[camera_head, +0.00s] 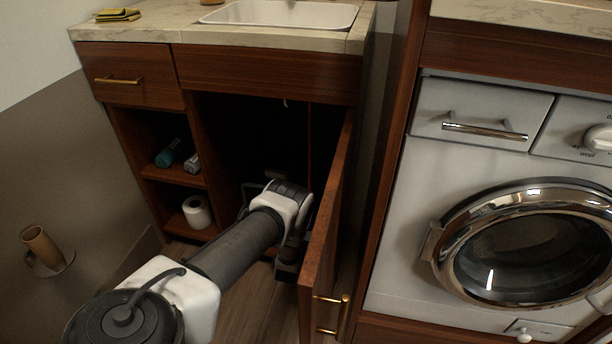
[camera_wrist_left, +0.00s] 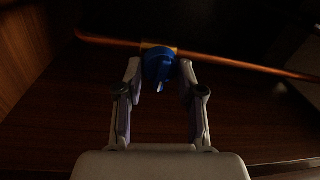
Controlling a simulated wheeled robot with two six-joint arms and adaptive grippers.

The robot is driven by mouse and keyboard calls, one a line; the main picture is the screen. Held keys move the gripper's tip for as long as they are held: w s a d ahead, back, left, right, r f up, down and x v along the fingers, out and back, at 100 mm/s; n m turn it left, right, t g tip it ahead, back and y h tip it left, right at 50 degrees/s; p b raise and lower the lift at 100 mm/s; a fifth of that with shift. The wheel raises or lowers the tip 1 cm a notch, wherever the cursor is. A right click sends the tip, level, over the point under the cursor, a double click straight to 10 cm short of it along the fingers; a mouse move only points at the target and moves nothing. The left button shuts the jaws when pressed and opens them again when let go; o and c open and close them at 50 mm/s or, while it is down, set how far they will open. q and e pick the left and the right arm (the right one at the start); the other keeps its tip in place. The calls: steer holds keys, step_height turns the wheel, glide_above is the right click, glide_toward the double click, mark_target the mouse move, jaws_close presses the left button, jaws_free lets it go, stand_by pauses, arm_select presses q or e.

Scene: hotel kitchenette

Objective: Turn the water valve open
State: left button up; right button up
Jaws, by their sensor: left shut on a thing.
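The water valve has a blue handle (camera_wrist_left: 158,68) and sits on a copper pipe (camera_wrist_left: 232,62) that crosses the left wrist view, inside the dark cabinet. My left gripper (camera_wrist_left: 161,66) is shut on the blue handle, with one finger on each side of it. A narrow blue fin on the handle points toward the wrist camera. In the head view my left arm reaches into the open cabinet under the sink, and the valve cannot be made out there. My right gripper is not in view.
The open cabinet door (camera_head: 327,235) stands close to the right of my left arm. Shelves on the left hold a toilet roll (camera_head: 197,212) and a teal bottle (camera_head: 168,153). A washing machine (camera_head: 400,235) stands right of the cabinet.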

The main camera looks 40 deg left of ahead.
arm_select(q)
steer(key=o, duration=1.1)
steer(key=shift+o, duration=0.2)
steer(key=v, duration=1.2)
